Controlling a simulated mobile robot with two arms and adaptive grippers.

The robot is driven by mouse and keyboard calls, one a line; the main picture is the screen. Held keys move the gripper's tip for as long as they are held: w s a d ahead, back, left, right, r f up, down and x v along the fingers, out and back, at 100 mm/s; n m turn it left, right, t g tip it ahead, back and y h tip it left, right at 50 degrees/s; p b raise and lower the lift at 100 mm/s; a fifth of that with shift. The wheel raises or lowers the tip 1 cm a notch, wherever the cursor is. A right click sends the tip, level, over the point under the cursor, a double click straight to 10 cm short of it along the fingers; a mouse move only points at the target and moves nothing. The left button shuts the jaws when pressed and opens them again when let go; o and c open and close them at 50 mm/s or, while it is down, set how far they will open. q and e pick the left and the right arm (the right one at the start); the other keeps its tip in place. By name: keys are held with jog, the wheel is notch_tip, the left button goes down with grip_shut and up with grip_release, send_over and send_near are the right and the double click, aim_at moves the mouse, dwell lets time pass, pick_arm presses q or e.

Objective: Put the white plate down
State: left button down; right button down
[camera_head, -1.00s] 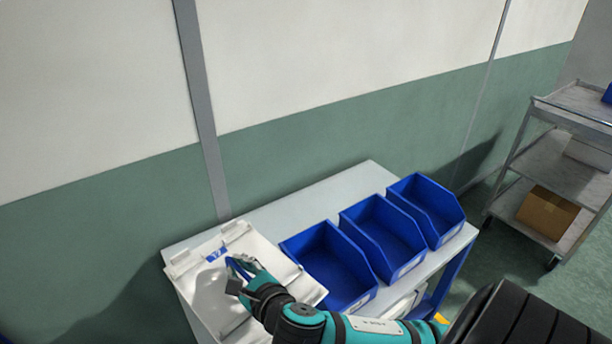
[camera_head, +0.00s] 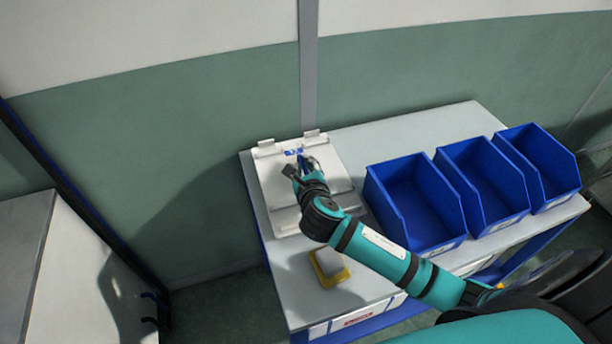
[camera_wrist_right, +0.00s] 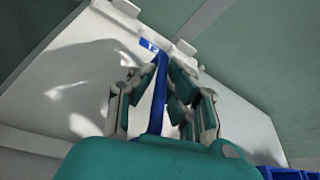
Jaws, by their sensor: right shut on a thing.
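The white plate (camera_head: 274,185) is at the left end of the grey-white table in the head view, with two small raised tabs on its far edge and a blue mark near them. My right gripper (camera_head: 303,164) is over its middle, shut on a narrow blue handle (camera_wrist_right: 157,95) that shows between the fingers in the right wrist view. The plate (camera_wrist_right: 60,95) spreads behind the fingers there. How the handle joins the plate is hidden, and I cannot tell whether the plate touches the table. My left gripper is not in view.
Three blue bins (camera_head: 415,205) stand in a row on the table (camera_head: 405,133), right of the plate. A yellow-and-white item (camera_head: 329,267) lies in front of the plate, below my right arm. The wall is behind, and a pale surface (camera_head: 75,270) stands at the left.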

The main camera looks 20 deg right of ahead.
aim_at(303, 174)
notch_tip(303, 174, down, 3)
jog(key=shift+f+b, duration=0.15)
jog(key=shift+b, duration=0.15)
jog(key=c, duration=1.4)
grip_release()
jog(key=shift+s, duration=0.1)
jog(key=shift+o, duration=0.2)
